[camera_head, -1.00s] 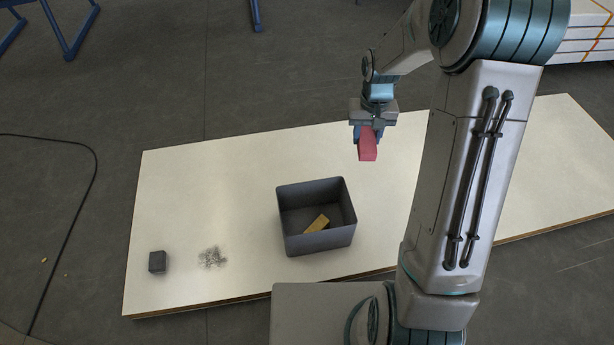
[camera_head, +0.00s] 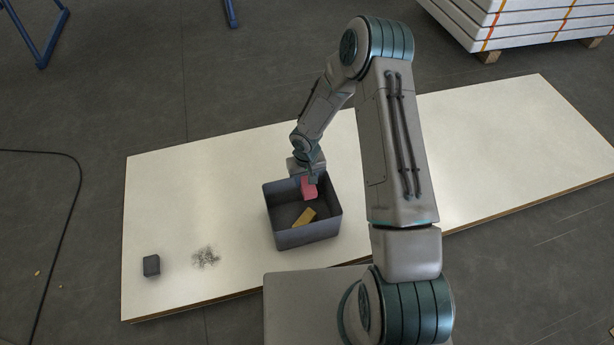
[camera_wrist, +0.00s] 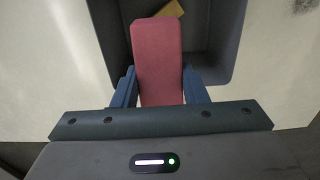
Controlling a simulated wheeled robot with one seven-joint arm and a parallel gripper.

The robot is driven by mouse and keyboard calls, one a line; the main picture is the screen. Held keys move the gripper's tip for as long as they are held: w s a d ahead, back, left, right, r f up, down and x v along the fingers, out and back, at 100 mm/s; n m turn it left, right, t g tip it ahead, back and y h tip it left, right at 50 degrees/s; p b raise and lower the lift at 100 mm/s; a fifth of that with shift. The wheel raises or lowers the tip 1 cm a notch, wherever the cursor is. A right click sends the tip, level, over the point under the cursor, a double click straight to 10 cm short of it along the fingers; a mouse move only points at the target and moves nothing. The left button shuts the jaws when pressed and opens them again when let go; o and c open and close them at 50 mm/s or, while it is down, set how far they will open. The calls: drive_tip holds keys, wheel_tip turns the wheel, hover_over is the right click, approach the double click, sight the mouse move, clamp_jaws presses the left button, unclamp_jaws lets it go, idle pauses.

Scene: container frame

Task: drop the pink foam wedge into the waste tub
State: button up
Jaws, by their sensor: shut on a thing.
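The pink foam wedge (camera_head: 309,189) is held in my gripper (camera_head: 311,181), over the far part of the dark grey waste tub (camera_head: 309,234). In the wrist view the wedge (camera_wrist: 158,60) sits between the two blue fingers of my gripper (camera_wrist: 160,88), which are shut on it. The tub's wall (camera_wrist: 236,40) shows behind it there. A yellow block (camera_head: 304,217) lies on the tub floor and partly shows in the wrist view (camera_wrist: 172,8). I cannot tell exactly how far the wedge is above the tub floor.
The tub stands on a pale board (camera_head: 180,190). A small dark grey cube (camera_head: 151,265) and a patch of grey shavings (camera_head: 206,257) lie to its left. Stacked white panels (camera_head: 530,22) stand at the back right. The board's far left is clear.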

sight(307, 187)
wheel_tip(307, 187, down, 5)
drive_tip(key=b, duration=0.3)
drive_tip(key=shift+f, duration=0.15)
drive_tip(key=o, duration=1)
drive_tip(key=shift+o, duration=0.2)
wheel_tip(307, 187, up, 14)
drive_tip(key=p, duration=0.4)
drive_tip(key=shift+f, duration=0.1)
